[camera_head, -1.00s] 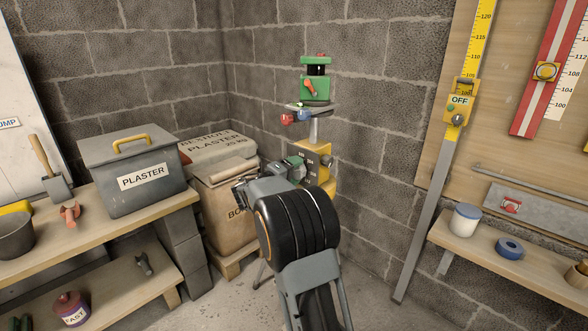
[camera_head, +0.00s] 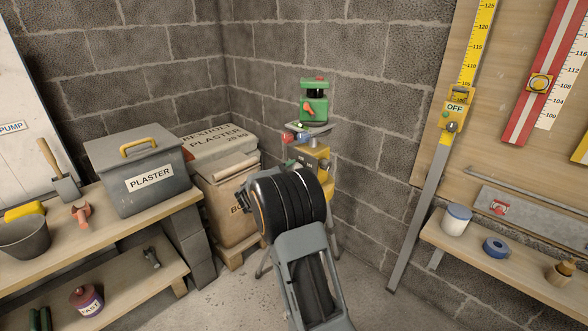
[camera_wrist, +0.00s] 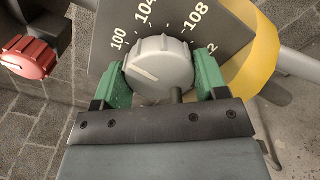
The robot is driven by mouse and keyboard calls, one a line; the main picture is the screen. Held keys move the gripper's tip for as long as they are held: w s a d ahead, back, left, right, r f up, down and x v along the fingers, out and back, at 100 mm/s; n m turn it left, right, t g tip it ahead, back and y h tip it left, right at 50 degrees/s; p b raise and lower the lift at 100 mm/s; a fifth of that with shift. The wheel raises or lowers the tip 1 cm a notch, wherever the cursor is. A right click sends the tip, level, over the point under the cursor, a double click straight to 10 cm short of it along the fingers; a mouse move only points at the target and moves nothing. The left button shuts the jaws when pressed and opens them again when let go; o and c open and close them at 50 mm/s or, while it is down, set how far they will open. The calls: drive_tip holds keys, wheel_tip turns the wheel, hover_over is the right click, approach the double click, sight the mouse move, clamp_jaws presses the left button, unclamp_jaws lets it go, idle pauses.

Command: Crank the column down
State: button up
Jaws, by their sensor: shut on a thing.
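The tripod column (camera_head: 311,157) stands in the corner, with a yellow housing and a green laser level (camera_head: 313,104) on a small grey platform (camera_head: 308,130) at its top. In the wrist view, a grey round knob (camera_wrist: 160,65) with a white pointer line sits on a dark dial plate (camera_wrist: 213,32) marked 100, 104, 108. The line points to the left, below the 100 mark. My gripper (camera_wrist: 163,75) is shut on the knob, one green finger on each side. In the head view my wrist hides most of the knob and housing.
A red knob (camera_wrist: 28,58) is close by at the left of the wrist view. Left of the column stand plaster sacks (camera_head: 225,205) and a bench with a grey plaster box (camera_head: 140,180). A yellow staff (camera_head: 465,75) with a receiver marked OFF (camera_head: 454,108) leans at right.

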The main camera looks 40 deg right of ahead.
drive_tip(key=shift+n+p, duration=0.45)
drive_tip(key=shift+n, duration=0.25)
drive_tip(key=o, duration=0.9)
drive_tip(key=a, duration=0.4)
drive_tip(key=s+a+p, duration=0.1)
drive_tip(key=a, duration=0.4)
drive_tip(key=s+a+p, duration=0.1)
drive_tip(key=a, duration=0.3)
drive_tip(key=shift+s+a, duration=0.2)
drive_tip(key=shift+a, duration=0.15)
